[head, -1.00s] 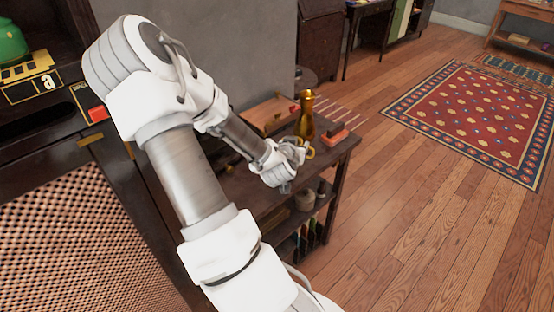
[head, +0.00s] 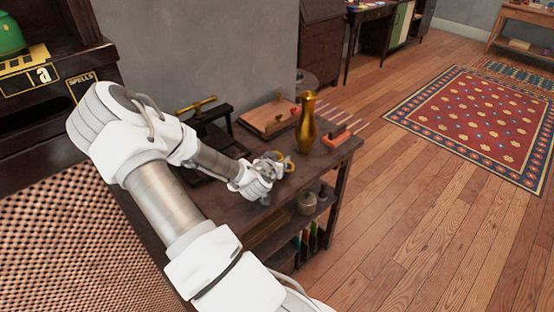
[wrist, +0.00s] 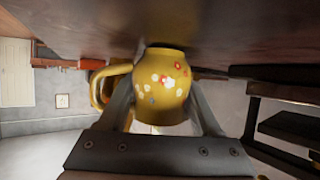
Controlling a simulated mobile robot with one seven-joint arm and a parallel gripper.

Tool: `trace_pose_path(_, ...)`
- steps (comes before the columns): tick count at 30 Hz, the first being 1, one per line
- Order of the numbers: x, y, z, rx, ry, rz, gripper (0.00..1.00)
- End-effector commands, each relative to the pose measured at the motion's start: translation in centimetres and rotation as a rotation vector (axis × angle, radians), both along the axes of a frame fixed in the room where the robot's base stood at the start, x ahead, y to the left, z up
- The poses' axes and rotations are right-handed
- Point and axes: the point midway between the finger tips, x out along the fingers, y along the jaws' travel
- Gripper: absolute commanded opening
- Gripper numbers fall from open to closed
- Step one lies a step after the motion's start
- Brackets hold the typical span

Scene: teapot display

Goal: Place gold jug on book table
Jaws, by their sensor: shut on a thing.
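The gold jug (wrist: 163,82) is small and rounded, yellow-gold with white and red flowers and a loop handle on the left in the wrist view. My gripper (wrist: 165,105) is shut on it, with one finger on each side of its body. In the head view my gripper (head: 271,164) is low over the near side of the dark wooden book table (head: 231,205), and a bit of the gold jug (head: 288,161) shows beyond it. The jug's base is at or close above the tabletop; I cannot tell whether it touches.
A tall gold vase (head: 306,130) stands on the table just beyond my gripper. A wooden box (head: 268,118), a red-orange block (head: 338,136) and a dark stand (head: 208,140) are also on the table. A lower shelf holds a pot (head: 306,203) and books.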

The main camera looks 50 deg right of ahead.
Motion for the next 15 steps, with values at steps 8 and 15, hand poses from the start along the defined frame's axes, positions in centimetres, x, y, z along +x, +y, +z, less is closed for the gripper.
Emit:
trace_pose_path(8,-0.01,0.0,-0.25,0.0,0.001,0.0,0.8)
trace_pose_path(15,-0.02,0.0,-0.25,0.0,0.001,0.0,0.95)
